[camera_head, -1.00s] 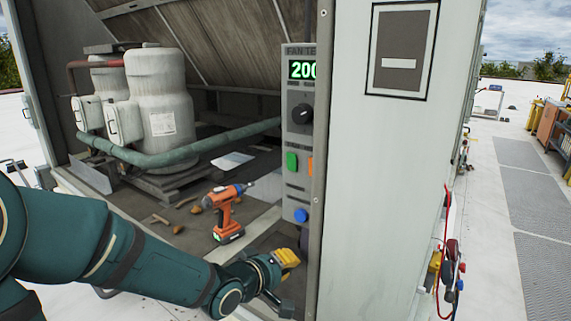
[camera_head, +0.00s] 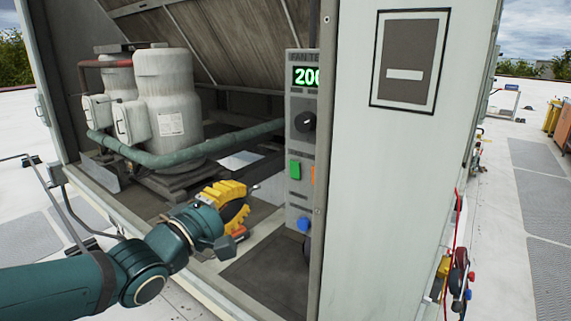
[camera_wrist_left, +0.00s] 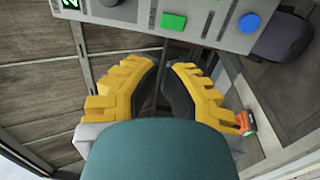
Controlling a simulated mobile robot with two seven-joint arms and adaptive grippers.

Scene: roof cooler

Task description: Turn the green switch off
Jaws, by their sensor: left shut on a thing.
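The green switch (camera_head: 294,170) is on the grey control panel (camera_head: 298,204) inside the cabinet opening. It also shows near the top of the left wrist view (camera_wrist_left: 173,21). My left gripper (camera_head: 238,208), with yellow fingers, is left of and below the switch, apart from it in the head view. In the left wrist view, the fingers (camera_wrist_left: 166,78) point toward the panel below the switch. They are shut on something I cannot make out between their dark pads. My right gripper is not in view.
The panel has a black dial (camera_head: 305,121), a blue button (camera_head: 304,224) and a lit display (camera_head: 306,76), partly hidden by the cabinet post. An orange drill (camera_wrist_left: 243,122) lies close by the fingers. White tanks (camera_head: 168,95) and a green pipe (camera_head: 190,150) stand behind.

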